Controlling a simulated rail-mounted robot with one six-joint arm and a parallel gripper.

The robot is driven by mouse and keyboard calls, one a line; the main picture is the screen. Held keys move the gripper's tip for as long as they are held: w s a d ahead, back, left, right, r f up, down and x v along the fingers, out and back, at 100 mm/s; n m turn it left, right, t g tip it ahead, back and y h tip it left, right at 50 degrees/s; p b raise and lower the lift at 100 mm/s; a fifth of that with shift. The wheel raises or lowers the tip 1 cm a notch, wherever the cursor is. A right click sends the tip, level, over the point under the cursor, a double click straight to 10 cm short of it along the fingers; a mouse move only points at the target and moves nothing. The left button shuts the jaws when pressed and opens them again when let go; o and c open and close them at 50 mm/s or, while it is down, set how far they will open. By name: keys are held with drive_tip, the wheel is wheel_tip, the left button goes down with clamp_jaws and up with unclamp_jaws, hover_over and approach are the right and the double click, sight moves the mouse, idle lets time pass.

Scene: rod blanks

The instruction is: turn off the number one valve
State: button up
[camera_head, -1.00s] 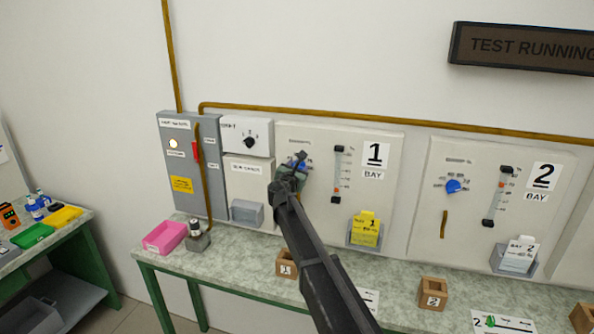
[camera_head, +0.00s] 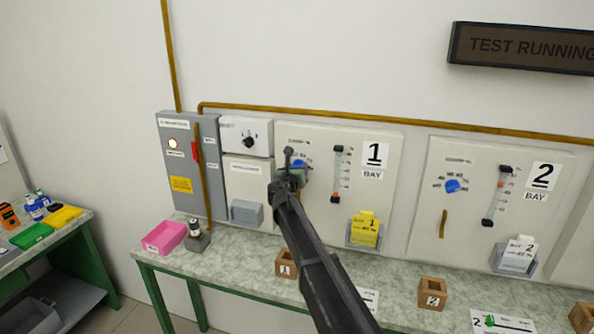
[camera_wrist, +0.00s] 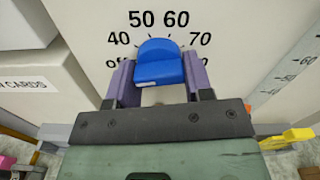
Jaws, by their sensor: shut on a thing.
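The bay 1 panel (camera_head: 325,133) carries a blue knob (camera_head: 299,164), mostly hidden behind my gripper (camera_head: 292,168) in the head view. In the wrist view the blue knob (camera_wrist: 160,62) sits between the two purple fingers of my gripper (camera_wrist: 158,80), which is shut on its sides. The dial around the knob reads 40, 50, 60 and 70, with part of "off" at the lower left. The knob's pointer mark cannot be made out.
A slider (camera_head: 337,172) and a yellow card holder (camera_head: 365,229) are right of the knob. The bay 2 panel (camera_head: 475,160) has a similar blue knob (camera_head: 452,186). A bench (camera_head: 235,262) with wooden blocks runs below.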

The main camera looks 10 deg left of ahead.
drive_tip(key=o, duration=0.9)
drive_tip(key=shift+s, duration=0.1)
drive_tip(key=v, duration=1)
drive_tip(key=shift+s, duration=0.3)
